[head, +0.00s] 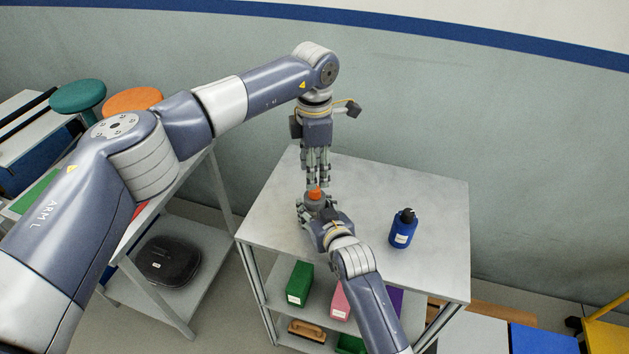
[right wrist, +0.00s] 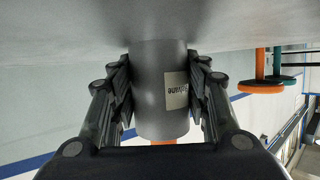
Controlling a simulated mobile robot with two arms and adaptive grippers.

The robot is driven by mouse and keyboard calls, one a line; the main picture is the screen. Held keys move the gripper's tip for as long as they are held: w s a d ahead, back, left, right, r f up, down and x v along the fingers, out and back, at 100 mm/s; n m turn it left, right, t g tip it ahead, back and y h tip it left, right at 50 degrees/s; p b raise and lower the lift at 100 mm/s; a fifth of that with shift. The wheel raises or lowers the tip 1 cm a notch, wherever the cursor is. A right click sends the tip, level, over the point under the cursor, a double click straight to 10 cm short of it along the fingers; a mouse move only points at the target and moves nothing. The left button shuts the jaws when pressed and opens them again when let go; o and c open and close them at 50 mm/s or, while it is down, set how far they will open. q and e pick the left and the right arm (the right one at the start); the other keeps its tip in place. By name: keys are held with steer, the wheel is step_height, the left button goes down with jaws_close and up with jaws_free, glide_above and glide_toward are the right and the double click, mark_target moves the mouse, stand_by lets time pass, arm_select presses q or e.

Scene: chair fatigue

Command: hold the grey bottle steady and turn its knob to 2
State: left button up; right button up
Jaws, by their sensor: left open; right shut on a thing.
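The grey bottle (right wrist: 150,95) stands on the grey table (head: 265,215), and the right wrist view shows it upside down with a pale label on its side. My right gripper (head: 313,207) is shut on the bottle's body, with a finger pad on each side. The orange knob (head: 314,193) sits on top of the bottle; only a sliver of it shows in the right wrist view (right wrist: 165,142). My left gripper (head: 317,180) points straight down just above the knob, open and empty. Any numbers on the knob are too small to read.
A blue bottle (head: 403,229) with a black top stands on the table to the right. Green (head: 300,284) and pink (head: 340,300) boxes are on the shelf below. A wall is behind the table.

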arm_select(q)
step_height(320, 180, up, 7)
steer(key=shift+f, duration=0.2)
arm_select(e)
steer(key=shift+f, duration=0.15)
steer(key=o, duration=1.5)
steer(key=shift+s, duration=0.1)
